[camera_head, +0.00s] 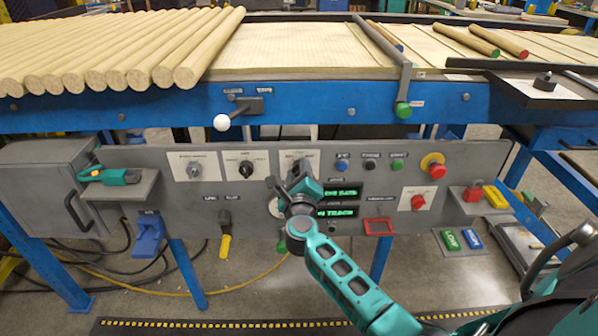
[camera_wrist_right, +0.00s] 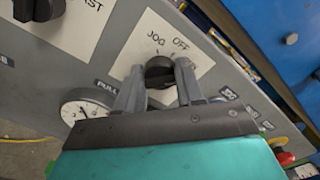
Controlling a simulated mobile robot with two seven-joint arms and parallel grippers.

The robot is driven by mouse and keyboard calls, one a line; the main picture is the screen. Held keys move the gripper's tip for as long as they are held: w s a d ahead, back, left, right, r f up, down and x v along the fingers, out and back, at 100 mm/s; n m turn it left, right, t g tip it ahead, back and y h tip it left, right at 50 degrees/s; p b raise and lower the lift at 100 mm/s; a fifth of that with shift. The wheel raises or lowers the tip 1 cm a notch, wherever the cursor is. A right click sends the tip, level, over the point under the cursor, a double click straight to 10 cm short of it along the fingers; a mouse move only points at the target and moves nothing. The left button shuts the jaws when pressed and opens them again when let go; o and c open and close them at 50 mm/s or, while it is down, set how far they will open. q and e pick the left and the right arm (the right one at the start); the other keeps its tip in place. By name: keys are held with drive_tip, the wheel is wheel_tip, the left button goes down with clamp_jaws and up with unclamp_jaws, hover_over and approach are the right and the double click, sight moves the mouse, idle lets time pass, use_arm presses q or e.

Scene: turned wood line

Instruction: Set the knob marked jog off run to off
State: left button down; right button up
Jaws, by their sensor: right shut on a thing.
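The jog off run knob (camera_wrist_right: 158,70) is black and sits on a white label plate (camera_wrist_right: 135,55) in the right wrist view. My right gripper (camera_wrist_right: 160,80) is shut on the knob, one finger on each side. I cannot tell clearly which word the knob points to. In the head view my right gripper (camera_head: 297,182) reaches the panel over the lower part of the same plate (camera_head: 300,156) and hides the knob. My left gripper is not in view.
The grey panel (camera_head: 130,213) also carries two other knobs (camera_head: 195,170) (camera_head: 246,168), several push buttons (camera_head: 370,165), a red emergency button (camera_head: 436,170), a red knob (camera_head: 418,202) and green displays (camera_head: 342,191). A gauge (camera_wrist_right: 85,108) is close by my gripper. A white-tipped lever (camera_head: 222,122) sticks out above.

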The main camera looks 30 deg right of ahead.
drive_tip(key=shift+r+n+p, duration=0.15)
drive_tip(key=shift+n+p, duration=1.4)
drive_tip(key=shift+n, duration=0.15)
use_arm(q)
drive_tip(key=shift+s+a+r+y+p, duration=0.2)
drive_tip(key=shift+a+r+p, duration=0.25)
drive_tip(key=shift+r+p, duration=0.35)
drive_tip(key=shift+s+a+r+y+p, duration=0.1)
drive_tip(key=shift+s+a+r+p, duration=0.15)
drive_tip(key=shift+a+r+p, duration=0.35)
use_arm(e)
drive_tip(key=shift+a+f+n, duration=0.1)
drive_tip(key=shift+f+n, duration=0.05)
drive_tip(key=shift+n, duration=1.1)
drive_tip(key=shift+f+n, duration=0.1)
drive_tip(key=shift+n, duration=1.15)
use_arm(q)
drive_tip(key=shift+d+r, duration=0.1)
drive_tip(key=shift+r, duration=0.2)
use_arm(e)
drive_tip(key=o, duration=1)
drive_tip(key=shift+o, duration=0.2)
